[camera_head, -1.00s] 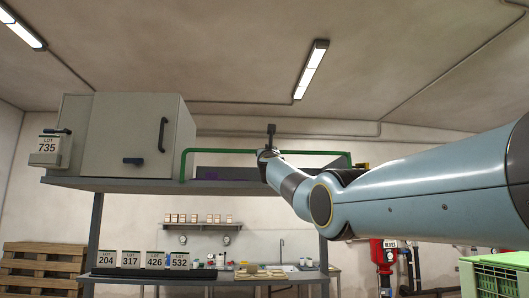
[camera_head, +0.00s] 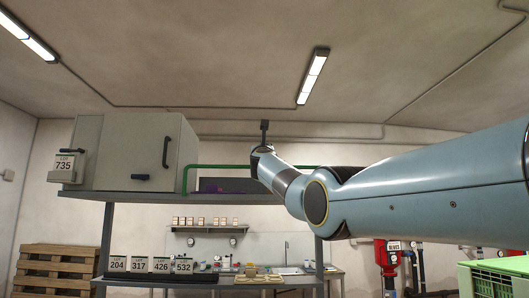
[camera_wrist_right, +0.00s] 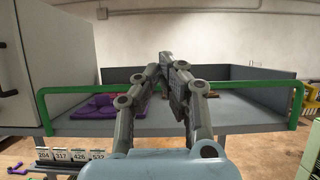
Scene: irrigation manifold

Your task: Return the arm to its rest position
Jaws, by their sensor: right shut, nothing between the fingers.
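My right arm (camera_head: 400,205) is pale blue and reaches in from the right in the head view, with its far end in front of the upper shelf. My right gripper (camera_wrist_right: 168,70) is seen close up in the right wrist view. Its grey fingers come together at the tips, with nothing between them. It is in front of the shelf with the green rail (camera_wrist_right: 60,88). My left gripper is in neither current view.
A grey cabinet (camera_head: 135,150) stands on the shelf's left. Purple items (camera_wrist_right: 100,107) lie on the shelf behind the rail. Lot cards (camera_head: 150,264) stand on the lower bench. A green crate (camera_head: 500,275) is at lower right, wooden pallets (camera_head: 55,270) at lower left.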

